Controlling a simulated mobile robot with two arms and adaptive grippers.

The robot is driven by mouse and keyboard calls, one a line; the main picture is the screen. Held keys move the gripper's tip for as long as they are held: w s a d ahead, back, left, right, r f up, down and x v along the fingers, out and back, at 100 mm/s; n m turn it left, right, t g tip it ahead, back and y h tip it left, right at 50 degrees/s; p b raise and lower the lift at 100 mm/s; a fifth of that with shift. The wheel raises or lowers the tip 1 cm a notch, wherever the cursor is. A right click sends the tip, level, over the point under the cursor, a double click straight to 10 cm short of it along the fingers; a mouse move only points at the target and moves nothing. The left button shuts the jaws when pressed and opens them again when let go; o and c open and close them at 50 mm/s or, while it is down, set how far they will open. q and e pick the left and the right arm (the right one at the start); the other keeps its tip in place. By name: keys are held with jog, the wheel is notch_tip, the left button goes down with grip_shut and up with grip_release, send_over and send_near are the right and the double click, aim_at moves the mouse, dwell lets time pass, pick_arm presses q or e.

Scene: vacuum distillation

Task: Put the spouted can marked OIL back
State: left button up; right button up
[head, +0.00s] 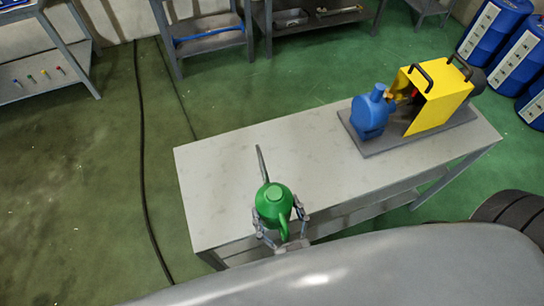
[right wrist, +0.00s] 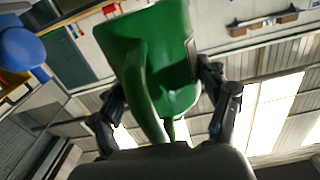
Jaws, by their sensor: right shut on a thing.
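The green spouted can (head: 273,202) is at the near left end of the grey table, its thin spout pointing away from me. My right gripper (head: 283,233) is shut on the can, with a finger on each side of it. In the right wrist view the can (right wrist: 158,55) fills the space between the fingers of the gripper (right wrist: 168,108). I see no OIL mark in either view. From the head view I cannot tell whether the can touches the table top. My left gripper is not in view.
The grey table (head: 235,165) is bare around the can. A blue and yellow pump (head: 435,98) stands on a dark base at its right end. Blue drums (head: 490,32) stand at the far right. Shelves line the back, and a dark cable (head: 141,130) lies on the green floor.

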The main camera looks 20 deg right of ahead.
jog(key=shift+s+a+r, duration=0.1)
jog(key=shift+s+r, duration=0.15)
jog(key=shift+w+f, duration=0.15)
jog(key=shift+f, duration=0.05)
jog(key=w+d+f+b, duration=0.4)
jog(key=w+f+b, duration=0.15)
jog(key=w, duration=0.25)
jog(key=b, duration=1)
send_over(283, 183)
jog(key=s+a, duration=0.1)
jog(key=s, duration=0.2)
notch_tip(283, 183, down, 7)
jog(key=shift+f, duration=0.2)
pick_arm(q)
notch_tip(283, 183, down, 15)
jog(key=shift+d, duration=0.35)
pick_arm(e)
jog(key=shift+r, duration=0.15)
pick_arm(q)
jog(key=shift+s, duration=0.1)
pick_arm(e)
jog(key=o, duration=1.8)
jog(key=shift+a+f, duration=0.1)
jog(key=shift+f, duration=0.15)
jog(key=shift+c, duration=0.2)
